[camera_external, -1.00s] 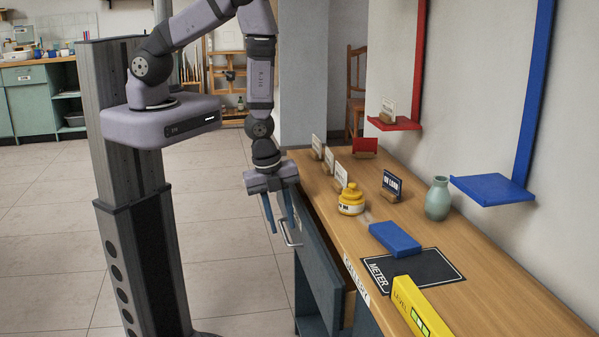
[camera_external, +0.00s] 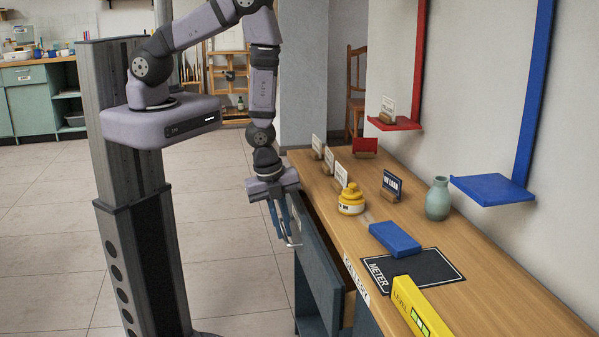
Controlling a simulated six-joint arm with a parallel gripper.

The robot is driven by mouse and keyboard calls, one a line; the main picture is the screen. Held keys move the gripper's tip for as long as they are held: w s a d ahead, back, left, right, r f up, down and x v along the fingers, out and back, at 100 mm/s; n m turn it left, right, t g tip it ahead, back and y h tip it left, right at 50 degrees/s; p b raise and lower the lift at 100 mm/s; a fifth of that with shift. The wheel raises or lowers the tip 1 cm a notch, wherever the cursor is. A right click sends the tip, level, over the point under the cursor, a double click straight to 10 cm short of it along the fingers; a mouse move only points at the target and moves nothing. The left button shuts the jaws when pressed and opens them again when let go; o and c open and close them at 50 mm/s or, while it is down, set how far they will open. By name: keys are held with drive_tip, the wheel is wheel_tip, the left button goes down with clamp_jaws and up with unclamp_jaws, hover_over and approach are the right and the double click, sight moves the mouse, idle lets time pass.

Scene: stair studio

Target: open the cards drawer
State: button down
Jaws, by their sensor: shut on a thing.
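My gripper (camera_external: 286,238) points down beside the left edge of the bench, its blue fingers close together and shut on the metal handle (camera_external: 294,243) of a drawer. The drawer's dark blue-grey front (camera_external: 322,272) stands out from the bench, and pale wood shows behind its near end, so it looks partly out. The fingers hide part of the handle. The inside of the drawer is mostly hidden, and I cannot read a cards label on it.
Open floor (camera_external: 235,260) lies left of the bench.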

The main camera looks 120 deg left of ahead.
drive_tip(key=s+d+p, duration=0.3)
drive_tip(key=s+d, duration=0.8)
drive_tip(key=shift+s+d, duration=0.2)
drive_tip(key=shift+d, duration=0.05)
drive_tip(key=c, duration=1.8)
unclamp_jaws()
drive_tip(key=shift+c, duration=0.2)
drive_tip(key=shift+r+p, duration=0.15)
drive_tip(key=shift+p, duration=0.2)
wheel_tip(320, 180, up, 7)
drive_tip(key=s+d+p, duration=0.1)
drive_tip(key=p, duration=0.6)
